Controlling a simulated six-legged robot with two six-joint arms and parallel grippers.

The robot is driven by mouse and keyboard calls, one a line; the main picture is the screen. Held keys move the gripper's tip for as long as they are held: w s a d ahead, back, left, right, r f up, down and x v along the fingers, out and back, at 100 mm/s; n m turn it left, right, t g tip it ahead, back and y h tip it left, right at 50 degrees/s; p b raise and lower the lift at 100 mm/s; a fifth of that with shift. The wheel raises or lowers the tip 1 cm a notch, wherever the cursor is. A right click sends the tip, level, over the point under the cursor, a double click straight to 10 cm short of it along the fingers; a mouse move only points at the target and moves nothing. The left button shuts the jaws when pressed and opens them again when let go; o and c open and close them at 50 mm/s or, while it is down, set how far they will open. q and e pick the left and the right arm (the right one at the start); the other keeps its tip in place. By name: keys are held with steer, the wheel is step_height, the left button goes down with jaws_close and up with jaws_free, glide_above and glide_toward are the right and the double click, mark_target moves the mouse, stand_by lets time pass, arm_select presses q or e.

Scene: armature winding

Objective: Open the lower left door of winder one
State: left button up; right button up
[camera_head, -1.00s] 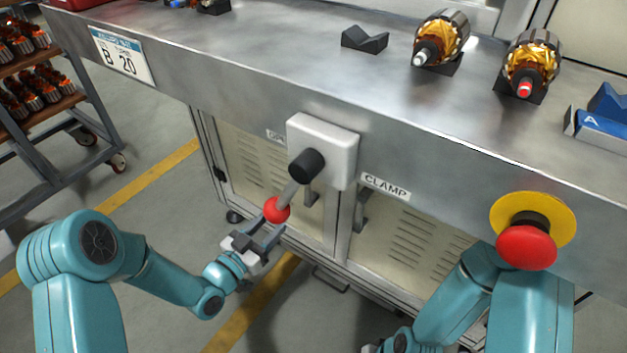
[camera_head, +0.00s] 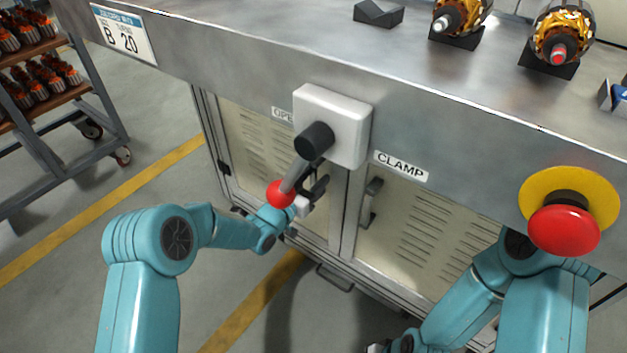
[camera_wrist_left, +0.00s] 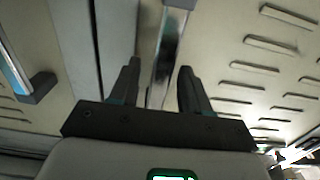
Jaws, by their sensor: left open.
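The lower left door (camera_head: 255,140) is a cream louvred panel under the bench and looks shut. Its louvres also show at the right of the left wrist view (camera_wrist_left: 235,65). My left gripper (camera_head: 314,190) is at the door's handle side, partly hidden behind the red-knobbed lever. In the left wrist view its two dark fingers (camera_wrist_left: 158,88) are apart, with an upright metal handle (camera_wrist_left: 166,50) between them; contact cannot be told. In the head view the lever and gripper hide most of this handle. Only a sliver of my right gripper shows at the bottom edge.
The clamp lever's red knob (camera_head: 280,193) hangs close above my left wrist. The right door (camera_head: 410,225) has its own handle (camera_head: 371,203). A red emergency button (camera_head: 563,230) is on the bench front. A rack (camera_head: 75,120) stands at far left.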

arm_select(q)
steer(key=shift+w+d, duration=0.1)
jaws_close()
